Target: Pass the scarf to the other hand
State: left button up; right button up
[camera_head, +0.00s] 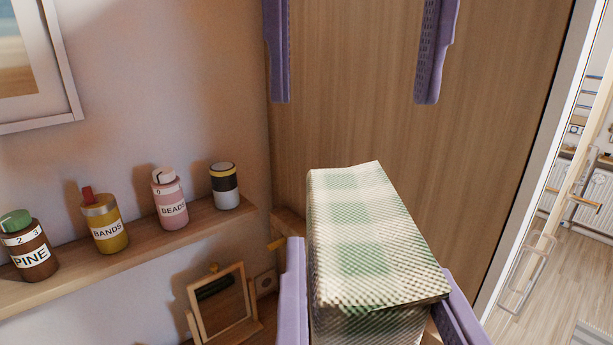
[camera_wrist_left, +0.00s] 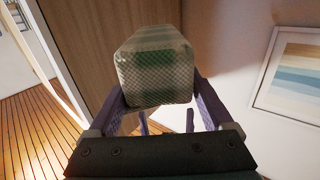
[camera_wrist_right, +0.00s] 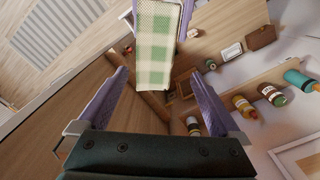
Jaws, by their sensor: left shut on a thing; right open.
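The scarf is a folded, block-shaped green and cream checked bundle (camera_head: 370,230). It also shows in the left wrist view (camera_wrist_left: 155,65) and in the right wrist view (camera_wrist_right: 155,50). My left gripper (camera_head: 370,265) is shut on it, with one purple finger on each side. My right gripper (camera_head: 352,98) is open and empty at the top of the head view, above and apart from the scarf. In the right wrist view the scarf's near end lies beyond the gap between my right fingertips (camera_wrist_right: 158,75). The scarf's underside is hidden.
A wall shelf (camera_head: 130,245) at left holds a brown PINE jar (camera_head: 32,250), a yellow BANDS jar (camera_head: 104,225), a pink BEADS jar (camera_head: 170,200) and a striped tin (camera_head: 224,187). A small framed mirror (camera_head: 222,305) stands below. A wooden panel (camera_head: 400,130) rises behind the grippers.

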jog(key=w+d+f, duration=0.1)
jog(key=d+f, duration=0.8)
jog(key=d, duration=0.2)
jog(key=s+a+f+n+t+y, duration=0.1)
jog(key=s+f+n, duration=0.2)
jog(key=f, duration=0.4)
jog(key=s+f+n, duration=0.2)
jog(key=s+f, duration=0.2)
jog(key=f, duration=0.4)
jog(key=s+a+f+t+y, duration=0.1)
jog(key=s+a+t, duration=0.1)
jog(key=s, duration=0.4)
jog(key=s+d+m+h, duration=0.1)
jog(key=s+d+m, duration=0.2)
jog(key=s+d, duration=0.3)
jog(key=shift+s+d+f+t+h, duration=0.25)
jog(key=shift+d+t+h, duration=0.05)
jog(key=shift+h, duration=0.1)
